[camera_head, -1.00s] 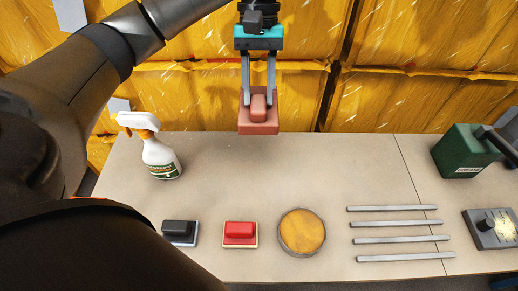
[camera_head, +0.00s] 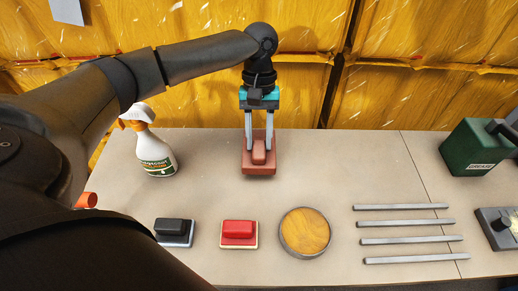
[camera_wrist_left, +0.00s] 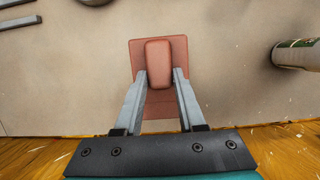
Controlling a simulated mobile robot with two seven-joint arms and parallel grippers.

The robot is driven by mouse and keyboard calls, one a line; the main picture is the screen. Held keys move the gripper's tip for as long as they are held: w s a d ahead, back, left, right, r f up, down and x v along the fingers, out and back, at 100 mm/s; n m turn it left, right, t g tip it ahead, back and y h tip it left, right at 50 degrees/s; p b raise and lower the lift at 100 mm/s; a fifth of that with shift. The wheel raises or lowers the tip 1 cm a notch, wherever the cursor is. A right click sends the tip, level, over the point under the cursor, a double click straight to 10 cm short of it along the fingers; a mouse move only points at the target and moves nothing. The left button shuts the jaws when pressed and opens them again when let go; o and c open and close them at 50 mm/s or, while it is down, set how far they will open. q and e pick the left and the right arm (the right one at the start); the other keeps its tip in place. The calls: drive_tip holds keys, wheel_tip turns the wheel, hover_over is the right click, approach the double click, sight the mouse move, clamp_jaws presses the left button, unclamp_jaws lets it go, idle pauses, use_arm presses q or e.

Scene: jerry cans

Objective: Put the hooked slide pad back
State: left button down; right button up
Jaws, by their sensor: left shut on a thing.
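A pinkish-brown slide pad (camera_head: 258,169) with a raised grip block is at the back middle of the table. My left gripper (camera_head: 259,148) is shut on the pad's raised block, one finger on each side. In the left wrist view the pad (camera_wrist_left: 158,105) lies flat below the fingers (camera_wrist_left: 159,80), over the tabletop. I cannot tell whether the pad touches the table or hangs just above it. No hook on the pad can be made out. My right gripper does not show.
A spray bottle (camera_head: 155,153) stands left of the pad. In front are a black-handled block (camera_head: 172,229), a red block (camera_head: 239,231), a round yellow-topped disc (camera_head: 305,232) and several metal bars (camera_head: 405,224). A green can (camera_head: 470,148) stands at right. Tabletop around the pad is clear.

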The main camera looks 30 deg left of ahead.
sight(259, 148)
use_arm(q)
wheel_tip(259, 148, down, 4)
drive_tip(key=shift+r+b, duration=0.1)
drive_tip(key=shift+b, duration=0.4)
drive_tip(key=shift+r, duration=0.1)
drive_tip(key=c, duration=0.5)
unclamp_jaws()
drive_tip(key=p+v, duration=0.3)
drive_tip(key=v, duration=0.9)
